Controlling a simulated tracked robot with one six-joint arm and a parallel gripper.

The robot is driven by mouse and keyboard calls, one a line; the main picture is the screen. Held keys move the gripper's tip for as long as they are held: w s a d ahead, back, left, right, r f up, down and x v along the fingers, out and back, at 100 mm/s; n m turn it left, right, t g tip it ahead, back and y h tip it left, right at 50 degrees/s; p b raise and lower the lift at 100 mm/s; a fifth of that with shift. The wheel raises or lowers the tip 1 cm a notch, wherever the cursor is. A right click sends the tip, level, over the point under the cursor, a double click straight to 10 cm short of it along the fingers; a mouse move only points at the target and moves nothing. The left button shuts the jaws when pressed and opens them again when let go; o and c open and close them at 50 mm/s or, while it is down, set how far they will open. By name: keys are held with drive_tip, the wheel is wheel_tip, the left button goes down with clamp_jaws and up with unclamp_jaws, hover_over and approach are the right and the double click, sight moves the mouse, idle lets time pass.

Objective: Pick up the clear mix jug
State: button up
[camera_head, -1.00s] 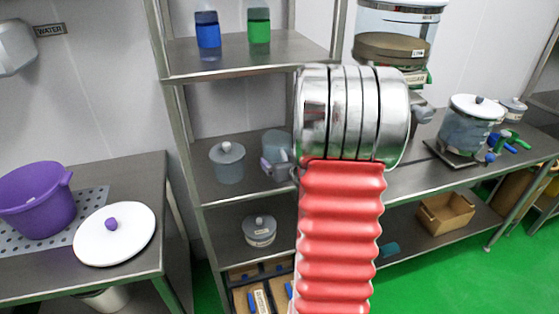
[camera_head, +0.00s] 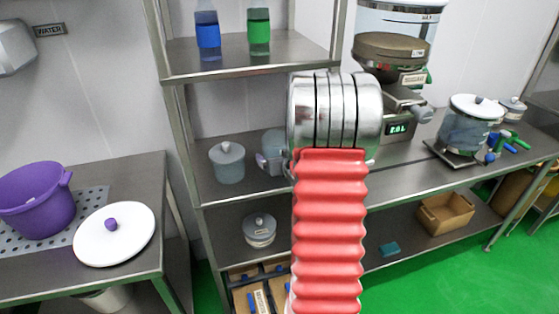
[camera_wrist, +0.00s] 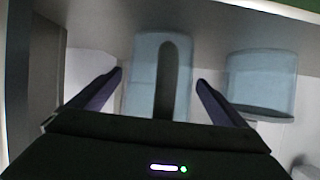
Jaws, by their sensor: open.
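The clear mix jug (camera_wrist: 143,80) is pale blue and see-through in the wrist view, with a dark upright handle facing me. My gripper (camera_wrist: 160,78) is open, one finger on each side of the handle, and I see no grip on it. Whether the fingers touch the jug I cannot tell. In the head view the jug (camera_head: 274,141) stands on the middle shelf, mostly hidden behind my arm. A bit of my gripper (camera_head: 263,161) shows at its left side.
A lidded clear canister (camera_head: 228,163) stands close beside the jug; it also shows in the wrist view (camera_wrist: 262,82). Shelf posts and the upper shelf (camera_head: 245,60) with blue and green bottles frame the space. A dispenser with a lit display (camera_head: 398,129) stands right of my arm.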

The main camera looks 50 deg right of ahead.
drive_tip(key=shift+w, duration=0.1)
idle(0.5)
drive_tip(key=shift+d, duration=0.1)
drive_tip(key=c, duration=1.6)
drive_tip(key=shift+r, duration=0.1)
wheel_tip(320, 180, up, 10)
drive_tip(key=shift+f, duration=0.1)
